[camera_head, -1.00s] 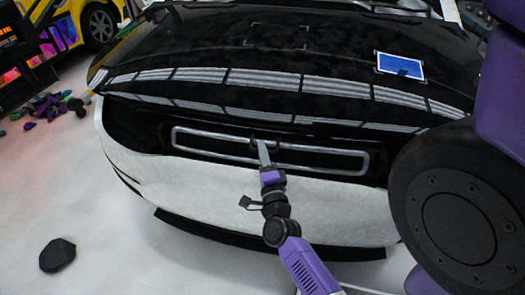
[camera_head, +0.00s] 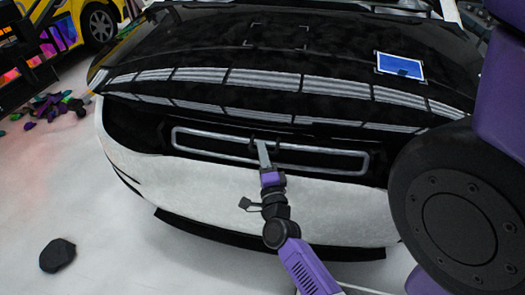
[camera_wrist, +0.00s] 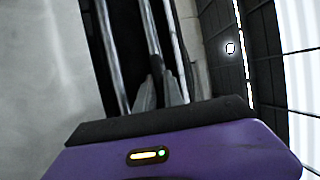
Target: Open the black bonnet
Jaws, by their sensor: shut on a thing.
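The black bonnet (camera_head: 310,55) of the car is glossy and looks down, its front edge above a dark front opening. A silver rectangular bar frame (camera_head: 205,146) runs across that opening below the bonnet. My gripper (camera_head: 263,148) reaches in from below at the middle of the frame's upper bar. In the wrist view, the two grey fingers (camera_wrist: 160,92) are close together around a thin bar (camera_wrist: 153,45) that runs between them. Their exact contact is small and partly hidden in the dark gap.
A white bumper (camera_head: 200,190) lies below the opening, close to my arm. A blue card (camera_head: 401,66) lies on the bonnet's right side. A dark stone-like lump (camera_head: 57,256) sits on the pale floor. A yellow vehicle (camera_head: 80,30) stands at the upper left.

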